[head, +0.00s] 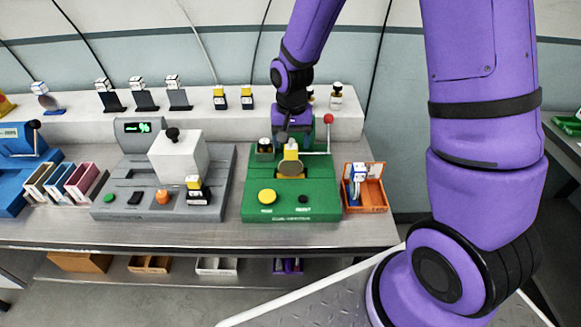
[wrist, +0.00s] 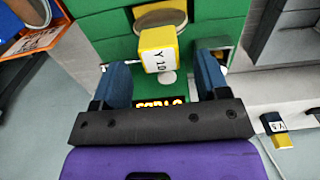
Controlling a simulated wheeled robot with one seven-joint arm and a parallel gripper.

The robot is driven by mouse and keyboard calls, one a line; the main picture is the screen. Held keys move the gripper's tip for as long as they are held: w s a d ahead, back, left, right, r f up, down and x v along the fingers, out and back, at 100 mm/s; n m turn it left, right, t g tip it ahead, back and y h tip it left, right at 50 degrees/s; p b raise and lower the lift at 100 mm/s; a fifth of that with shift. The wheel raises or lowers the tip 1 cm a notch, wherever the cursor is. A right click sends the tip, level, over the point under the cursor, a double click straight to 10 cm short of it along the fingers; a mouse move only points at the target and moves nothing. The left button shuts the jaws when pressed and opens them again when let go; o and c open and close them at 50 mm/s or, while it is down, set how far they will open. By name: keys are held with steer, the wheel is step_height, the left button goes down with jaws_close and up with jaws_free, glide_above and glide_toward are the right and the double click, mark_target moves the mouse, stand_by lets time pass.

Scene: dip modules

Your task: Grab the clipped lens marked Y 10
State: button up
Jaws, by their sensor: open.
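The clipped lens marked Y 10 has a yellow block with a white label, seen close up in the wrist view (wrist: 160,48). In the head view the yellow clip (head: 291,149) stands on the green machine (head: 265,209), just behind a round tan disc (head: 290,169). My gripper (wrist: 163,70) is open, its two blue fingers apart on either side of the yellow block, with a gap on each side. The fingertips lie close to the block. In the head view my gripper (head: 292,135) is behind the clip, and its fingers are hard to make out.
A red-knobbed lever (head: 328,119) rises at the machine's right. An orange bin (head: 371,196) holding a white-and-blue piece stands to the right. A grey machine (head: 121,205) with a white block is left. Other clipped pieces (head: 246,98) stand on the back shelf.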

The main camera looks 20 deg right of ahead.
mark_target(291, 163)
steer(key=shift+a+f, duration=0.1)
steer(key=shift+f, duration=1.85)
steer(key=shift+s, duration=0.1)
steer(key=c, duration=1.2)
